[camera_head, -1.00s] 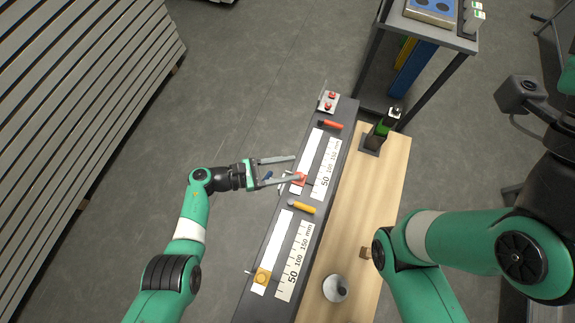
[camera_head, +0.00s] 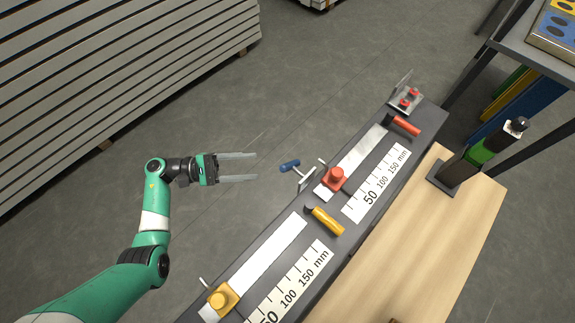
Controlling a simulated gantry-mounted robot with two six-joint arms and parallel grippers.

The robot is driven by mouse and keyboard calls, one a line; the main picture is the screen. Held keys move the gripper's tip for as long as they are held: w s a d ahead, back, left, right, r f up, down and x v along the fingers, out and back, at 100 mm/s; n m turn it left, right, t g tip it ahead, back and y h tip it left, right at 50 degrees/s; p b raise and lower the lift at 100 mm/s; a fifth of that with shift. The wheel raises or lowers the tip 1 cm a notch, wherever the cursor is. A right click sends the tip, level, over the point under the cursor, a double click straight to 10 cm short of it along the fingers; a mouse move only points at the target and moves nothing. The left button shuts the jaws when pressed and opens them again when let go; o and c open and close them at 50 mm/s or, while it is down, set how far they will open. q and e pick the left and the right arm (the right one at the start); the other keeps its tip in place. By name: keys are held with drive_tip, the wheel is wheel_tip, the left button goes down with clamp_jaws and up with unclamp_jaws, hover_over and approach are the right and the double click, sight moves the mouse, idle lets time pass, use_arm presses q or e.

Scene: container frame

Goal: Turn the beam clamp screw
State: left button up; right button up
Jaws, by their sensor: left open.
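A small clamp screw with a blue handle (camera_head: 289,166) sticks out at the left edge of the dark beam (camera_head: 288,238), beside a light metal bracket (camera_head: 306,180). My left gripper (camera_head: 256,167) is open and empty, its two fingers pointing right toward the blue handle. A gap of bare floor shows between the fingertips and the handle in the picture; they do not touch. The depth between them is hard to judge. My right gripper is out of the picture.
On the beam are a red slider (camera_head: 335,178), a yellow slider (camera_head: 222,299), an orange-yellow handle (camera_head: 325,220), a red handle (camera_head: 405,125) and a red-buttoned box (camera_head: 405,99). A wooden bench (camera_head: 420,250) adjoins it. A black-green device (camera_head: 480,150) stands there.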

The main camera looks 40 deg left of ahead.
sight(286, 165)
use_arm(q)
drive_tip(key=x, duration=1)
drive_tip(key=shift+w+d+b, duration=0.15)
drive_tip(key=shift+d+b, duration=0.1)
drive_tip(key=shift+b, duration=0.05)
clamp_jaws()
